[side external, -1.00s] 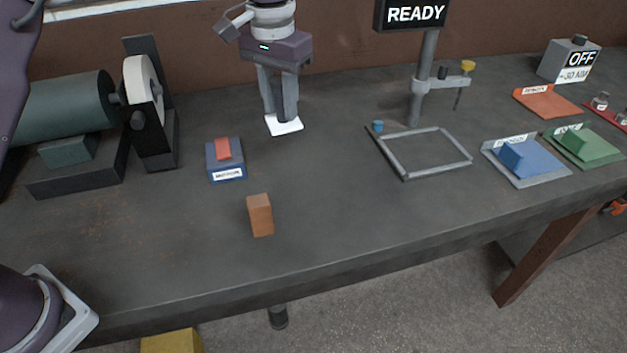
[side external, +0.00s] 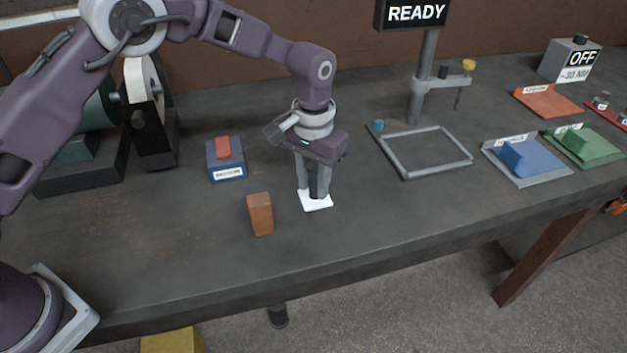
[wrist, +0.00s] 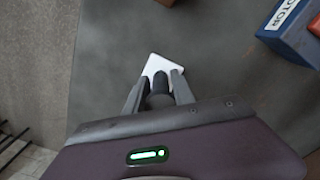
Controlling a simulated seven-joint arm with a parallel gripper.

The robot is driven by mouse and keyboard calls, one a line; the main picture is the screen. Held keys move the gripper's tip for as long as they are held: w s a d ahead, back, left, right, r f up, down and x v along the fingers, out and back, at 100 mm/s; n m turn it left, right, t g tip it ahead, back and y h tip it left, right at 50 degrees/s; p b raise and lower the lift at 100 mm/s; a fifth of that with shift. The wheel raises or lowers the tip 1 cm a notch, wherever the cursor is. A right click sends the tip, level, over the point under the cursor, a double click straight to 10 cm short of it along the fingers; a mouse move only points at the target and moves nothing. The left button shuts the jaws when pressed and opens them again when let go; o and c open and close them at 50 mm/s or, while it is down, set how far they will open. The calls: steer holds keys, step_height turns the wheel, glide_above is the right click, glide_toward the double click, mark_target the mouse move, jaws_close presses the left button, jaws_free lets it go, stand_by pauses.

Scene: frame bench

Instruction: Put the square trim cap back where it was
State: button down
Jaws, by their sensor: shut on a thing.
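The square trim cap (side external: 317,203) is a white, flat square at the tips of my gripper (side external: 314,192), low over the bench or touching it; I cannot tell which. My gripper is shut on the cap, right of the orange-brown block. In the wrist view the white cap (wrist: 157,66) shows beyond the fingertips of my gripper (wrist: 156,90), with a dark round part between the fingers. The fingers hide part of the cap.
The orange-brown block (side external: 260,214) stands close on the left. A blue box with a red top (side external: 225,160) is behind it. A grey square frame (side external: 402,172) lies to the right, under the READY sign (side external: 417,13). Blue (side external: 527,163) and green (side external: 583,146) trays lie farther right. Bench between gripper and frame is clear.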

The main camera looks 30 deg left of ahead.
steer(key=c, duration=1.1)
jaws_free()
steer(key=shift+f, duration=0.1)
steer(key=shift+o, duration=0.2)
